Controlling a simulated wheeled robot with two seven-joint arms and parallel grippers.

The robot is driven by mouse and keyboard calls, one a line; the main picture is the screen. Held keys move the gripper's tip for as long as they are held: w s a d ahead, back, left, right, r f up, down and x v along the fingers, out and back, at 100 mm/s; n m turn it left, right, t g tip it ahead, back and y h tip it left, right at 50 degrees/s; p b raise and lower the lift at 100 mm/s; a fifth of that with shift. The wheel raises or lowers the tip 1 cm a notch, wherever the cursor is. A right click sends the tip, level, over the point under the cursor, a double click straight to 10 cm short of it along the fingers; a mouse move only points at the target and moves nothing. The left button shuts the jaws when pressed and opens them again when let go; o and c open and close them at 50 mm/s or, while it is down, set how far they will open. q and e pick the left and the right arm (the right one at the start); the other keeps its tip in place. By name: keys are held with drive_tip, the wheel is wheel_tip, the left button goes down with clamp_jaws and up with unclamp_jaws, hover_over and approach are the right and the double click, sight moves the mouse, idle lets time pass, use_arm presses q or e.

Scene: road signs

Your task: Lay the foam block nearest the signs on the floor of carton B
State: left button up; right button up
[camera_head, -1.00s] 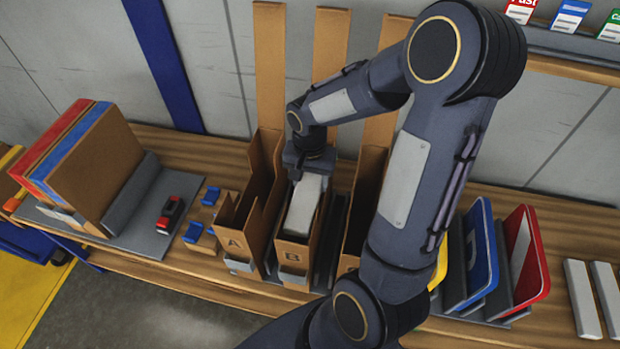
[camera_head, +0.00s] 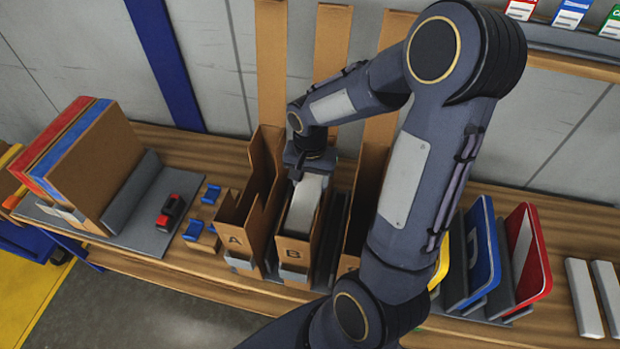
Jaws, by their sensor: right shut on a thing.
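A pale foam block (camera_head: 304,203) is inside the mouth of carton B (camera_head: 293,250), a tall narrow brown carton marked B. My right gripper (camera_head: 311,165) is over that carton and shut on the block's far end. The block's lower part is hidden by the carton walls, so I cannot tell whether it touches the floor. Two more pale foam blocks (camera_head: 584,298) lie at the far right of the bench. The signs, blue (camera_head: 483,255) and red (camera_head: 530,262), stand in a grey rack. My left gripper is out of view.
Carton A (camera_head: 236,240) stands close on the left of carton B, and another carton (camera_head: 362,205) on the right, partly behind my arm. A red and black tool (camera_head: 170,212) and blue clips (camera_head: 211,195) lie to the left. Brown panels (camera_head: 95,165) lean at far left.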

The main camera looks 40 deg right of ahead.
drive_tip(key=shift+f, duration=0.25)
drive_tip(key=o, duration=1)
drive_tip(key=shift+a, duration=0.1)
drive_tip(key=shift+o, duration=0.2)
